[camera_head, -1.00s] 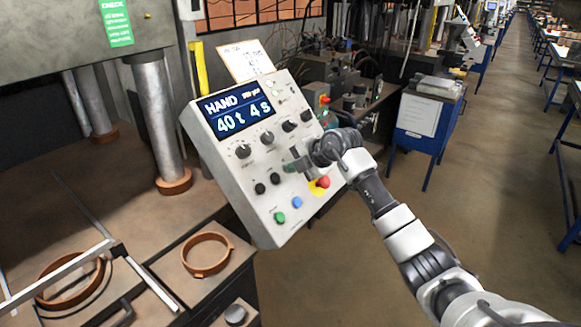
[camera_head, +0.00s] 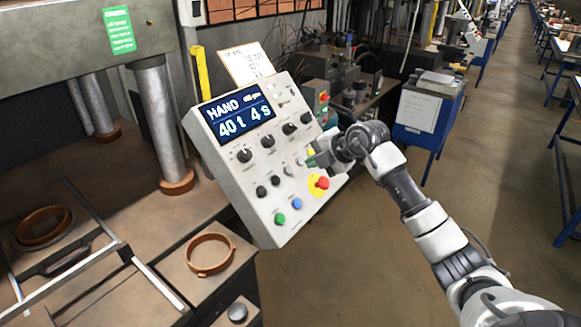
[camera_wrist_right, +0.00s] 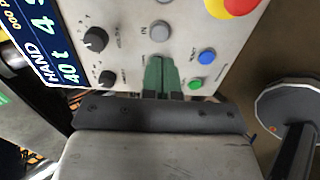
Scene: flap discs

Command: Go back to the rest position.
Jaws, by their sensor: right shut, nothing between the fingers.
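My right gripper (camera_head: 318,160) is shut and empty, in front of the right edge of the control panel (camera_head: 232,172) in the head view. In the right wrist view its green fingertips (camera_wrist_right: 161,74) are together, with the panel face behind them. The panel carries a lit display (camera_head: 238,114) reading HAND, 40t, 4s, several black knobs, a red button on a yellow base (camera_head: 319,185), a blue button (camera_head: 297,203) and a green button (camera_head: 279,219). My left gripper is not in view.
A press with steel columns (camera_head: 160,120) stands at the left. An orange ring (camera_head: 210,254) lies on a small ledge at its front. A blue cabinet (camera_head: 427,120) stands behind my right arm. The floor (camera_head: 400,260) around the arm is open.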

